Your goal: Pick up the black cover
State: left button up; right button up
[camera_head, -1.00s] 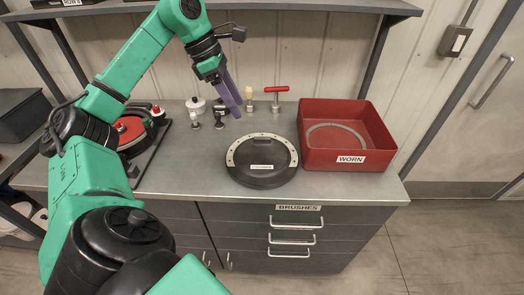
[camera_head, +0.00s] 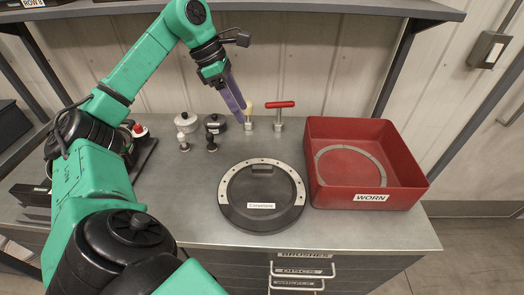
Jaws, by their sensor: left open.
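A round black cover (camera_head: 249,190) with a raised black block near its back edge lies flat on the grey counter. A light metal ring with small holes runs around its upper face, and a white label is at its front. My left gripper (camera_head: 240,112) has purple fingers and points down over the back of the counter, behind the cover and well apart from it. It is open, though its fingers overlap in this view, and I see nothing held. My right gripper is out of view.
A red bin (camera_head: 325,193) marked WORN holds a grey ring, right of the cover. The counter (camera_head: 180,205) is clear left of the cover.

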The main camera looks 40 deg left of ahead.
pick_arm(q)
notch_tip(320, 180, down, 3)
jog(key=s+b, duration=0.1)
jog(key=b, duration=0.5)
send_near(261, 166)
jog(key=shift+w+d+f+b, duration=0.25)
jog(key=shift+d+f+b, duration=0.55)
jog(key=shift+f, duration=0.2)
jog(key=x, duration=0.2)
jog(key=p+x, duration=0.1)
jog(key=x, duration=0.3)
jog(key=shift+a+f, duration=0.2)
jog(key=shift+a, duration=0.1)
jog(key=shift+w+f, duration=0.1)
jog(key=shift+f, duration=0.2)
grip_shut()
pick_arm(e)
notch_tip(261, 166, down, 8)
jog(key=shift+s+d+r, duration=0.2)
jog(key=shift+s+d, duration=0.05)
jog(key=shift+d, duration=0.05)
